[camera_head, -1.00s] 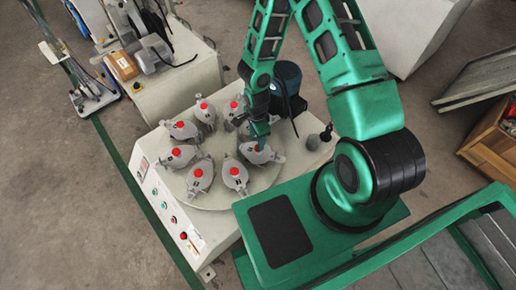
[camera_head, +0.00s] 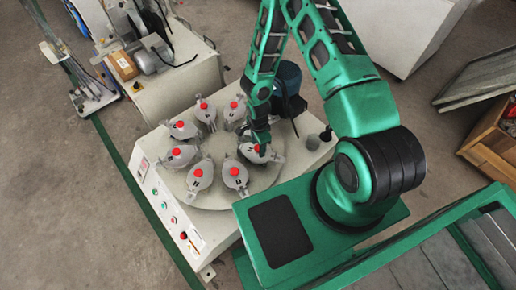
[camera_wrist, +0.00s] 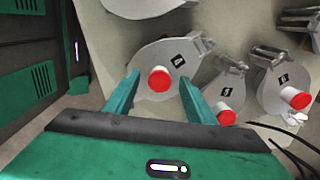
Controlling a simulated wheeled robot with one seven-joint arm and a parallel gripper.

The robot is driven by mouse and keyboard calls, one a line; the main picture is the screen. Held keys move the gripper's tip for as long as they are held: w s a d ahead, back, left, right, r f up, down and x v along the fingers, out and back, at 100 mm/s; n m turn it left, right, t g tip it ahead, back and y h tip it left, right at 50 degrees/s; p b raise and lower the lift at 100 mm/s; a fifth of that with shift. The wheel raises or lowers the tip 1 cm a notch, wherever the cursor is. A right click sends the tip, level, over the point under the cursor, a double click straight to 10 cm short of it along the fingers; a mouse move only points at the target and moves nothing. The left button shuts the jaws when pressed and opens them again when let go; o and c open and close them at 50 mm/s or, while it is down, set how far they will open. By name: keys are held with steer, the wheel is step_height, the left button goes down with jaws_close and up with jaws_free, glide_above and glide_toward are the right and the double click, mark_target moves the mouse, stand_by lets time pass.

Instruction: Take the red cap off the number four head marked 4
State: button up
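My gripper (camera_wrist: 158,77) is open, its two green fingers on either side of a red cap (camera_wrist: 159,79) on a grey head (camera_wrist: 152,58). I cannot tell whether the fingers touch the cap. The head has a black label (camera_wrist: 177,60) whose digit is too small to read, so I cannot confirm it is number four. In the head view, my gripper (camera_head: 260,139) is above this head (camera_head: 265,157) at the right side of the round plate, and its red cap (camera_head: 257,148) partly shows below the fingers.
Several similar grey heads with red caps ring the round plate (camera_head: 210,170). Two neighbouring caps (camera_wrist: 226,117) and (camera_wrist: 295,97) lie right of my fingers in the wrist view. A dark blue motor (camera_head: 287,76) stands behind. The machine's control panel (camera_head: 170,210) is at the left.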

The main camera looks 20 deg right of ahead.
steer(key=c, duration=0.9)
steer(key=shift+r, duration=0.1)
steer(key=shift+c, duration=0.3)
